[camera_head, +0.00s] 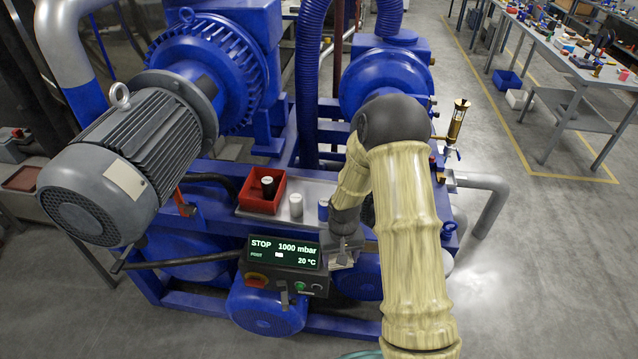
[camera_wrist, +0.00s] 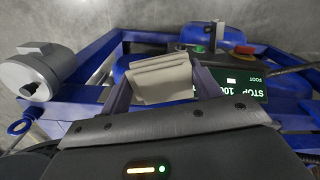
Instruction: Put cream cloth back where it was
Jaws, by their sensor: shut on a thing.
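The cream cloth (camera_wrist: 160,80) is a folded, pale grey-cream piece between the two fingers of my gripper (camera_wrist: 158,88) in the wrist view. My gripper is shut on it and holds it near the control box. In the head view, my gripper (camera_head: 343,250) is just right of the control box's display (camera_head: 284,251), and the cloth (camera_head: 342,262) shows only in part below it. My arm hides some of the machine behind it. I cannot tell whether the cloth touches the box.
A red tray (camera_head: 262,190) with a black-topped item stands on a metal shelf, with a white cylinder (camera_head: 296,205) and a blue one (camera_head: 323,210) beside it. A grey motor (camera_head: 125,160) juts out at left. Open floor (camera_head: 530,270) lies at right.

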